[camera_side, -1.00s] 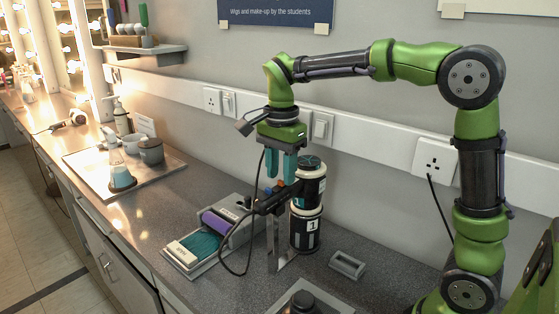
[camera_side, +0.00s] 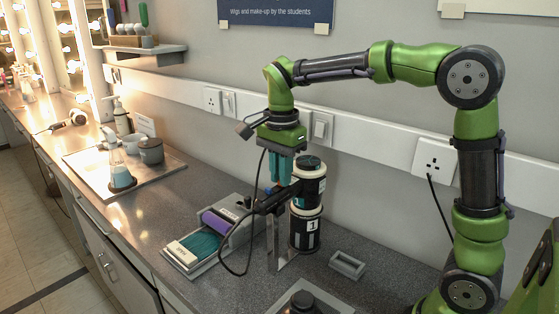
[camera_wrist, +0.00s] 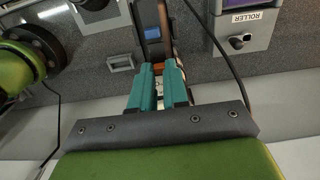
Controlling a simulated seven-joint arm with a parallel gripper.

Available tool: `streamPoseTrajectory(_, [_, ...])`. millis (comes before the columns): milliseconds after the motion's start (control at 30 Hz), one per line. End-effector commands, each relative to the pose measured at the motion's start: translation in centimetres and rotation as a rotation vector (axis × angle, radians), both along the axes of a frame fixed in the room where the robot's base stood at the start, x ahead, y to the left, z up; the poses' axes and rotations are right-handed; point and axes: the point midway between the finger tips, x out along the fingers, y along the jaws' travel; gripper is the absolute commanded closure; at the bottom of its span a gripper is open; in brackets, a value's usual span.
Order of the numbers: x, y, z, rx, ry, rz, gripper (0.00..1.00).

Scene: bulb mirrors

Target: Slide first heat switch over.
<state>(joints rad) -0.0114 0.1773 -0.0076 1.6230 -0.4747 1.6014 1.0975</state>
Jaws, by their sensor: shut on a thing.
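A black corded styling tool (camera_side: 268,204) is held level on an upright metal stand (camera_side: 272,240) in the side view. The wrist view shows part of the tool (camera_wrist: 149,15) at the top, with a small blue part (camera_wrist: 151,32) on it. An orange switch (camera_wrist: 158,67) shows between my teal fingertips in the wrist view. My gripper (camera_side: 280,183) points down onto the tool, and its fingers are close together on the orange switch. In the side view the fingers hide the switch, so how far along its slot it sits cannot be told.
A stacked black-and-white canister (camera_side: 306,230) marked 1 stands close right of the fingers. A tray (camera_side: 205,243) with teal and purple items lies left, near the tool's looping cord (camera_side: 224,262). A small grey holder (camera_side: 347,265) sits right on the counter.

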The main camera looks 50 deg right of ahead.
Motion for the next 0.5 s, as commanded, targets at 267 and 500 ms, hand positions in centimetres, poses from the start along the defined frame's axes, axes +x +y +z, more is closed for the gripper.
streamPoseTrajectory(267, [0.01,0.14,0.04,0.0,-0.001,0.0,1.0])
streamPoseTrajectory(500, [0.01,0.45,0.05,0.001,-0.001,0.0,1.0])
